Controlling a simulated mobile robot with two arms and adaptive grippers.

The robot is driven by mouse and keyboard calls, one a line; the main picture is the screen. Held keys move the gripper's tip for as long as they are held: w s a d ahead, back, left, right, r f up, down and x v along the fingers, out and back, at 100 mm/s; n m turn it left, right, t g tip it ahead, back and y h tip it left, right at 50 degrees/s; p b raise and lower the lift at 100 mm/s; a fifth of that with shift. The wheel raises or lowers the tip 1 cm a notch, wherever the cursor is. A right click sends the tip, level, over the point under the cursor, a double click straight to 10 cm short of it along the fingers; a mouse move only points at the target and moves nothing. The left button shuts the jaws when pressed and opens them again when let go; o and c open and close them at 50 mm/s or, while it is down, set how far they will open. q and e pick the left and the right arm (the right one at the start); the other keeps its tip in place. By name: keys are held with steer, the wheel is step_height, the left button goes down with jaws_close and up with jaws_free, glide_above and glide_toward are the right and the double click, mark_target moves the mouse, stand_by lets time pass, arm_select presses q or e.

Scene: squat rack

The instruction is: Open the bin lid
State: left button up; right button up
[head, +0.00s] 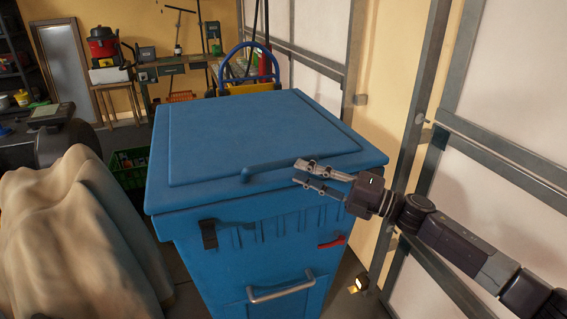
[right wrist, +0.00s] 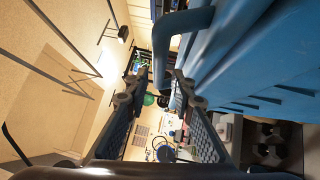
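The large blue bin (head: 225,245) stands in the middle of the head view. Its blue lid (head: 262,135) lies flat and closed on top. A rounded blue handle (head: 262,173) runs along the lid's front edge. My right gripper (head: 298,172) reaches in from the right at the handle's right part, its two fingers apart. In the right wrist view, the handle (right wrist: 162,50) shows dark blue, with its end between the open fingertips (right wrist: 157,86); I cannot tell whether they touch it. The bin's side (right wrist: 260,55) fills the upper right there. My left gripper is not in view.
A draped beige cloth (head: 75,240) covers something at the bin's left. A green crate (head: 130,167) sits behind it. A metal-framed wall (head: 515,85) stands close on the right. A blue hand truck (head: 250,88) and a workbench (head: 180,70) are behind the bin.

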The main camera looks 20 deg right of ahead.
mark_target(286, 166)
steer(key=p+x, duration=0.1)
steer(key=x, duration=0.4)
steer(key=shift+w+a+r+p, duration=0.1)
steer(key=shift+a+r+p, duration=0.1)
steer(key=shift+a+p, duration=0.1)
steer(key=shift+w+a, duration=0.4)
steer(key=shift+w, duration=0.05)
jaws_close()
